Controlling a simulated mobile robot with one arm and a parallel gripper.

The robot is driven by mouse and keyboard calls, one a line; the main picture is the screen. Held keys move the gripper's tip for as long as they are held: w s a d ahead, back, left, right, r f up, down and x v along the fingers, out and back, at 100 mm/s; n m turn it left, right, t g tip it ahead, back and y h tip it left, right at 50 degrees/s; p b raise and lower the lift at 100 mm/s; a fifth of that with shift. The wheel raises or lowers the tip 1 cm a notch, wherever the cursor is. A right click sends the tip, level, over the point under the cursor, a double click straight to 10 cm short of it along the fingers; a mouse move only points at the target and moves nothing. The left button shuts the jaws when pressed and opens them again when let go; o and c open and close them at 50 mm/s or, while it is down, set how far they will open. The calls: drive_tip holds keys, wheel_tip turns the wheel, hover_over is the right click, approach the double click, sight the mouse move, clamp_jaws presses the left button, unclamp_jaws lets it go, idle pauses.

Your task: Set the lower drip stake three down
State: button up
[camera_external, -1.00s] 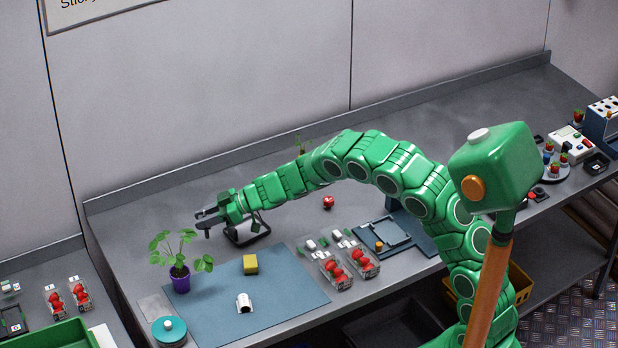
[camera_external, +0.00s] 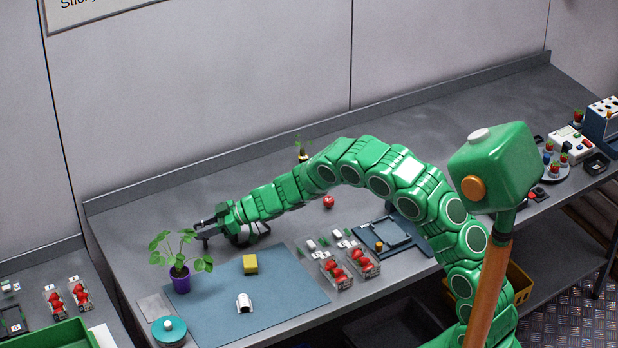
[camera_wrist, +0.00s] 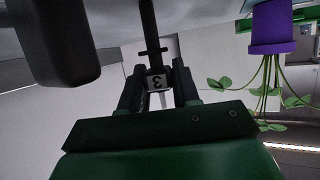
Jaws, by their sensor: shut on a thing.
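My gripper (camera_external: 200,231) is low over the left part of the bench, just behind and to the right of the potted plant. In the wrist view, my gripper (camera_wrist: 158,78) is shut on a thin black drip stake (camera_wrist: 150,32) with a short crossbar and a white tag reading 3, seen upside down. The stake's shaft runs from the jaws toward the grey bench top. Its tip is out of the picture, so I cannot tell whether it touches anything. The plant's purple pot (camera_external: 180,281) also shows upside down in the wrist view (camera_wrist: 271,28).
A blue mat (camera_external: 215,320) bears a yellow block (camera_external: 250,264) and a white curved piece (camera_external: 244,303). A teal lidded tub (camera_external: 169,331) stands at the front left. Strawberry punnets (camera_external: 345,283) lie right of the mat. The bench behind the arm is mostly clear.

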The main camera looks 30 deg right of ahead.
drive_tip(key=o, duration=1)
drive_tip(key=shift+r, duration=0.1)
drive_tip(key=shift+s+d+r, duration=0.15)
drive_tip(key=shift+d+r, duration=0.1)
drive_tip(key=shift+d, duration=0.1)
drive_tip(key=v, duration=1.1)
